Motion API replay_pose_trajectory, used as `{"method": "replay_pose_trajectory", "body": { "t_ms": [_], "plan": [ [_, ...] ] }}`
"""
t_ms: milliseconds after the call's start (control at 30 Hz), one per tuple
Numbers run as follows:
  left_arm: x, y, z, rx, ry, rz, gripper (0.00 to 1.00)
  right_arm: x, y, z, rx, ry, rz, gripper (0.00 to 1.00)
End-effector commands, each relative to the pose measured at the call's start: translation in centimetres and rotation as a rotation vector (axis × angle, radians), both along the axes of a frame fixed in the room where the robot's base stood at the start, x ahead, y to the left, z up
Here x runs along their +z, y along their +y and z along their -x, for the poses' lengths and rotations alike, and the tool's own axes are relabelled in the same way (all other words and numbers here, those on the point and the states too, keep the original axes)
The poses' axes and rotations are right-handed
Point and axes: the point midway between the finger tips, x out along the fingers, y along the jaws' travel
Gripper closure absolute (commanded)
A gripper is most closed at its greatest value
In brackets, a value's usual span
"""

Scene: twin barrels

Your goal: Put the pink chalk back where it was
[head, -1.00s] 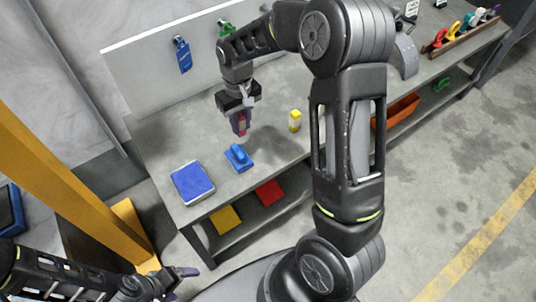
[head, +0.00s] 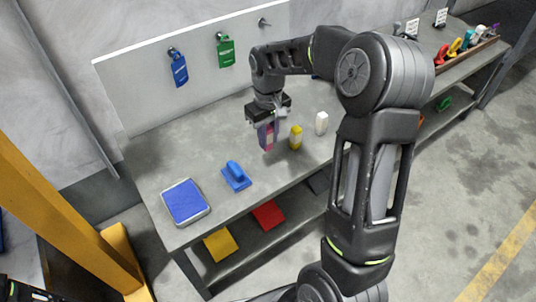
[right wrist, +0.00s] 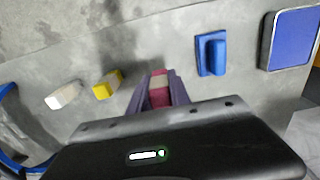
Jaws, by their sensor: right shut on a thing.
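My right gripper (head: 267,138) is shut on the pink chalk (head: 269,143) and holds it upright over the grey bench top. In the right wrist view the chalk (right wrist: 159,92), pink with a pale band, sits between the two purple-grey fingers (right wrist: 160,90). Whether its lower end touches the bench is hard to tell. The yellow chalk (head: 295,138) stands to its right, and the white chalk (head: 321,123) further right. A blue eraser-like block with a handle (head: 236,177) is to its left.
A blue pad in a grey frame (head: 185,203) lies at the bench's left end. Blue (head: 178,70) and green (head: 225,51) tags hang on the white back board (head: 140,95). Yellow (head: 220,246) and red (head: 268,215) squares lie on the lower shelf. Tools in a rack stand far right.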

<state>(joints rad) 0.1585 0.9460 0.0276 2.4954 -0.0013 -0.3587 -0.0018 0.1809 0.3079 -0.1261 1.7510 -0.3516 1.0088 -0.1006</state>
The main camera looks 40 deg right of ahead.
Motion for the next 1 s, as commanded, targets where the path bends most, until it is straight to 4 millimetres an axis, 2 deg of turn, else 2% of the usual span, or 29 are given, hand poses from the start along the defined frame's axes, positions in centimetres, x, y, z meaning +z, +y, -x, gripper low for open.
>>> {"method": "replay_pose_trajectory", "body": {
  "t_ms": [33,100,433,733,1000],
  "plan": [
    [-0.3,0.0,0.0,0.000,0.000,0.000,0.21,-0.8,0.0,0.0,0.000,0.001,0.000,1.00],
    [-0.3,0.0,0.0,0.000,0.000,0.000,0.21,-1.1,0.0,0.0,-0.001,0.000,0.000,1.00],
    [-0.4,0.0,0.0,0.000,0.000,0.000,0.21,-1.5,0.0,0.0,-0.001,0.000,0.000,1.00],
    [-1.4,0.0,0.0,0.001,0.000,0.000,0.21,-5.8,0.0,0.0,-0.001,0.001,0.000,1.00],
    [-1.3,0.0,0.0,0.001,0.000,0.000,0.21,-6.1,0.0,0.0,-0.001,-0.002,0.000,1.00]
  ]
}}
